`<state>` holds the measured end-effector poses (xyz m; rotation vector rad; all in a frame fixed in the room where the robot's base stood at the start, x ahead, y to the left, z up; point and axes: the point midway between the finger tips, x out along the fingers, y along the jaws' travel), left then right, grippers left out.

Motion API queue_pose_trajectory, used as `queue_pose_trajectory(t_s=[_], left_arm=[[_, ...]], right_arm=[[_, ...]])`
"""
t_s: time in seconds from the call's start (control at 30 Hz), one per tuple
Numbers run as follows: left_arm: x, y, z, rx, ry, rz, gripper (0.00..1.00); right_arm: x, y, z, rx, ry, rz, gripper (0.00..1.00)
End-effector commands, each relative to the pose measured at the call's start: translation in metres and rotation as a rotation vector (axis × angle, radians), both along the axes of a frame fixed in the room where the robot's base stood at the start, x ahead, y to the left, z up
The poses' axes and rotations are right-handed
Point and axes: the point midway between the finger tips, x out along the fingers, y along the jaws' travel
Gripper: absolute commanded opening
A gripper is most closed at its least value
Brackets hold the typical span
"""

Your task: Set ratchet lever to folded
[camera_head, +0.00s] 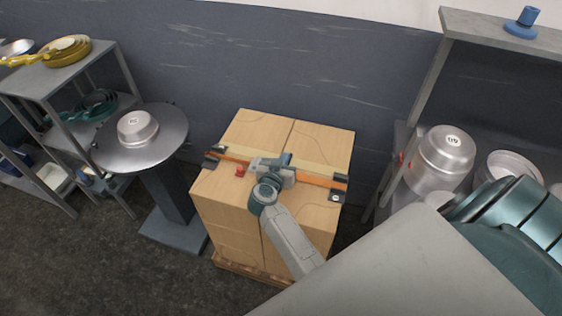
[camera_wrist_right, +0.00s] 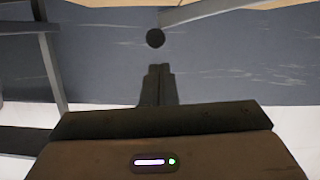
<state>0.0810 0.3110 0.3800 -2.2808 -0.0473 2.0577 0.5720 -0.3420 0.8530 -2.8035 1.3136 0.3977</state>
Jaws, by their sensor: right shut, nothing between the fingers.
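An orange strap (camera_head: 320,181) runs across the top of a cardboard box (camera_head: 315,215). My right gripper (camera_head: 286,159) is over the middle of the strap, and its wrist and body cover part of it. In the right wrist view its fingers (camera_wrist_right: 157,84) are together with nothing between them. A dark round thing (camera_wrist_right: 155,38) shows just beyond the fingertips; I cannot tell what it is. The ratchet lever is not clearly distinguishable, so its position cannot be told. A small red piece (camera_head: 240,171) sits on the box left of my gripper. My left gripper is not in view.
A round metal stand (camera_head: 165,155) holding a silver pan (camera_head: 137,127) is left of the box. Shelving with yellow pans (camera_head: 67,51) is at far left. A rack with silver pots (camera_head: 442,160) is at right. A dark wall stands behind.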

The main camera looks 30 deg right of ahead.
Motion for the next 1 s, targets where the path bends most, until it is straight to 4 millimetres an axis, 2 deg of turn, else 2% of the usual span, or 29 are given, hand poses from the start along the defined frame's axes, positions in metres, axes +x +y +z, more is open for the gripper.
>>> queue_pose_trajectory(t_s=[0.03,0.13,0.6,0.77,1.0], left_arm=[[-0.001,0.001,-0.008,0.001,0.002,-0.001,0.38],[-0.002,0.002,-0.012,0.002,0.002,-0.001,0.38],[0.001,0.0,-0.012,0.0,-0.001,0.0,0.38],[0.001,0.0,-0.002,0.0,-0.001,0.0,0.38],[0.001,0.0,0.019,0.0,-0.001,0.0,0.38]], right_arm=[[0.0,-0.002,-0.006,-0.002,-0.001,0.0,0.0],[-0.001,-0.003,-0.008,0.0,-0.002,0.001,0.0],[-0.001,-0.004,-0.009,0.001,-0.002,0.002,0.0],[-0.004,-0.007,-0.012,0.031,-0.039,0.002,0.0],[-0.01,-0.012,-0.026,0.069,-0.079,0.002,0.0]])
